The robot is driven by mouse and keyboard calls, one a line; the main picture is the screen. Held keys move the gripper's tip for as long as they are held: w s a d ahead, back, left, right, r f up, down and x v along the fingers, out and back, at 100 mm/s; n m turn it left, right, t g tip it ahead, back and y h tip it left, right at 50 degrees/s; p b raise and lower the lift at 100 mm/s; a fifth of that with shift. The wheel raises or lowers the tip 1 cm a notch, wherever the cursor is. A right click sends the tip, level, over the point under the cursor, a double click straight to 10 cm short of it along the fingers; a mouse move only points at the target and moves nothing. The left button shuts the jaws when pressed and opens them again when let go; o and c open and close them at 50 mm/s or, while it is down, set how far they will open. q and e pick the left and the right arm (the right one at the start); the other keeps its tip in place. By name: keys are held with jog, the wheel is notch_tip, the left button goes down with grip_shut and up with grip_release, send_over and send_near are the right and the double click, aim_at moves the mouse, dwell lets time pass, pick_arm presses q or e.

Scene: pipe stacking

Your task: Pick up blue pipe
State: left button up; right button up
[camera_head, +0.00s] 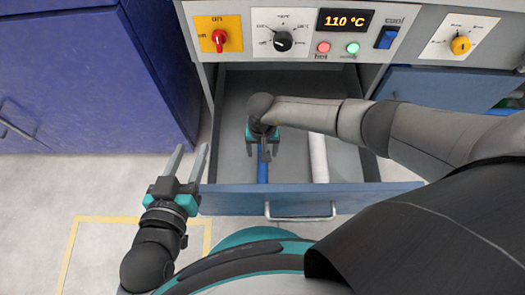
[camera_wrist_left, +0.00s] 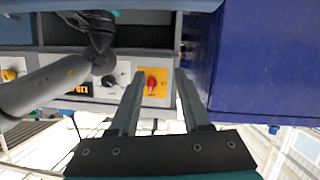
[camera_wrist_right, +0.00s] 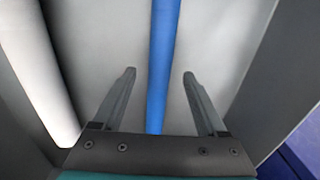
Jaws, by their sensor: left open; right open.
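A blue pipe (camera_head: 263,172) lies in the open drawer, partly hidden under my right gripper in the head view. In the right wrist view the blue pipe (camera_wrist_right: 163,60) runs between the open fingers of my right gripper (camera_wrist_right: 160,80), with a gap on each side. My right gripper (camera_head: 264,150) points down into the drawer. My left gripper (camera_head: 188,160) is open and empty, outside the drawer at its left front corner. In the left wrist view my left gripper (camera_wrist_left: 158,75) has nothing between its fingers.
A white pipe (camera_head: 319,158) lies to the right in the same drawer; it also shows in the right wrist view (camera_wrist_right: 35,70). The drawer front (camera_head: 235,200) with its handle and side walls surround the pipes. A control panel (camera_head: 300,30) is above. A blue cabinet (camera_head: 90,80) stands left.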

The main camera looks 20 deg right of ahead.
jog(key=shift+f+b, duration=0.4)
jog(key=shift+f, duration=0.35)
pick_arm(q)
jog(key=shift+s+d+r+n+t+h+b, duration=0.25)
jog(key=shift+d+r+t, duration=0.2)
jog(key=shift+t, duration=0.3)
jog(key=shift+s+d+r+n+t+h+b, duration=0.15)
jog(key=shift+s+d+r+t+h, duration=0.3)
jog(key=shift+t, duration=0.3)
pick_arm(e)
jog(key=shift+f, duration=0.5)
pick_arm(q)
jog(key=shift+w+a, duration=0.1)
jog(key=shift+w, duration=0.05)
pick_arm(e)
jog(key=shift+c, duration=0.3)
grip_shut()
